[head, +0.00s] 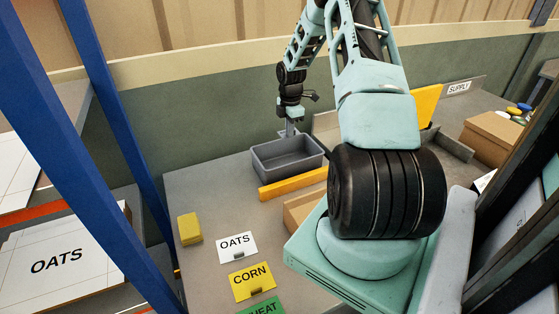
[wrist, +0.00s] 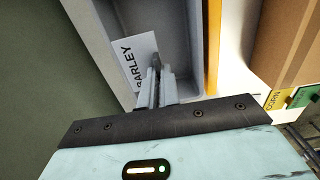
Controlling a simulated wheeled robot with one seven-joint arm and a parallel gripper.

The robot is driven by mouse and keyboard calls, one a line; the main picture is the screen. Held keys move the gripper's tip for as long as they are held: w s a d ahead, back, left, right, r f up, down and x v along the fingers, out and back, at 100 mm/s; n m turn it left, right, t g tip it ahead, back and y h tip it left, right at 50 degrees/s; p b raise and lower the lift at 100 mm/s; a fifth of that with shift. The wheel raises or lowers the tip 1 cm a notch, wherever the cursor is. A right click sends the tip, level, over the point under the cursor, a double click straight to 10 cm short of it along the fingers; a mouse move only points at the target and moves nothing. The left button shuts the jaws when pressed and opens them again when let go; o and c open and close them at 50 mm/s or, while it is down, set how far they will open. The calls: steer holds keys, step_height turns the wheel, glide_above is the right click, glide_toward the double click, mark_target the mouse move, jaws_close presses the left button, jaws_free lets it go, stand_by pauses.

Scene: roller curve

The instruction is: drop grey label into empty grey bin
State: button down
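The grey label, a pale card reading BARLEY (wrist: 134,60), shows in the wrist view with one edge at my gripper's fingers. My gripper (wrist: 160,80) looks shut on that edge, the fingers nearly together. In the head view my gripper (head: 290,128) points down above the back of the grey bin (head: 288,163). The bin also fills the upper middle of the wrist view (wrist: 190,30), and the label overlaps its inner wall there. The bin looks empty in the head view, but its near wall hides part of the floor.
A yellow bar (head: 293,184) runs along the bin's front. OATS (head: 237,246) and CORN (head: 252,281) cards and a yellow block (head: 189,229) lie on the table. A cardboard box (head: 492,138) stands right. A blue post (head: 120,150) is at left.

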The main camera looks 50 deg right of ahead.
step_height(320, 180, down, 6)
steer(key=b, duration=0.4)
steer(key=shift+r, duration=0.2)
steer(key=c, duration=1.6)
jaws_free()
steer(key=shift+o, duration=0.2)
steer(key=shift+r, duration=0.1)
step_height(320, 180, up, 17)
steer(key=b, duration=0.4)
steer(key=shift+r+b, duration=0.15)
steer(key=shift+b, duration=0.2)
